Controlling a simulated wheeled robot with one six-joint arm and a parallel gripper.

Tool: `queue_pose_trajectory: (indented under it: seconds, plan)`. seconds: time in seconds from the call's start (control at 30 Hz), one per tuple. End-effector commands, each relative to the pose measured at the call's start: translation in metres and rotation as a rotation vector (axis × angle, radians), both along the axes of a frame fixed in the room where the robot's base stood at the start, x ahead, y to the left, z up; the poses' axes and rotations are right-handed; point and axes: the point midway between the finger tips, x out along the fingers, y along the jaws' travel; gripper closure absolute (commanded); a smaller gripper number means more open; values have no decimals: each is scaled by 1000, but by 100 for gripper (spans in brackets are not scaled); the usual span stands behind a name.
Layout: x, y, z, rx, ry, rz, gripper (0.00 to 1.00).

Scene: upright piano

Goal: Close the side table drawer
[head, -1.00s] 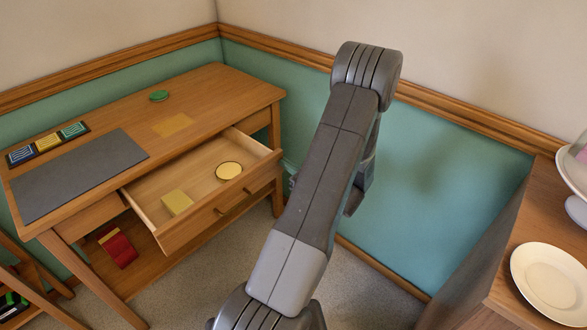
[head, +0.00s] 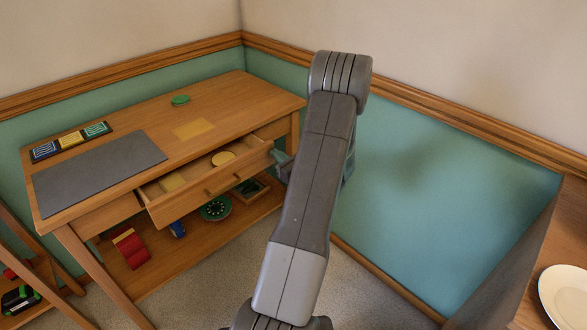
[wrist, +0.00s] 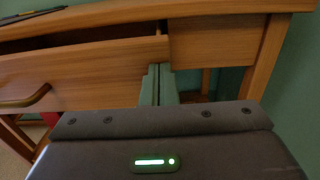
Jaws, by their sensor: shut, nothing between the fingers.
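The side table (head: 260,95) is wooden, and its drawer (head: 205,195) is partly open. A yellow block (head: 172,182) and a round yellow disc (head: 222,158) lie inside. The drawer's dark handle (head: 222,184) is on its front; in the wrist view the handle (wrist: 25,100) is at the left. My gripper (head: 278,158) is by the right end of the drawer front, partly hidden by my arm. In the wrist view my shut, empty fingers (wrist: 158,80) are at the right end of the drawer front (wrist: 95,80); I cannot tell whether they touch it.
A grey mat (head: 100,172), colored tiles (head: 70,140) and a green disc (head: 180,100) lie on the tabletop. The lower shelf (head: 215,238) holds several items, including a red object (head: 131,248). A plate (head: 565,296) sits at the right. Carpet lies in front of the table.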

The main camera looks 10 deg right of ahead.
Motion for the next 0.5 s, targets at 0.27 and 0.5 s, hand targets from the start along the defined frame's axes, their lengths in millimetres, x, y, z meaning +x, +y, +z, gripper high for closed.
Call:
queue_pose_trajectory:
  seconds: [0.27, 0.5]
  plan:
    - [56, 42, -2, -1, -2, 3, 100]
    - [86, 63, -1, 0, -1, 2, 100]
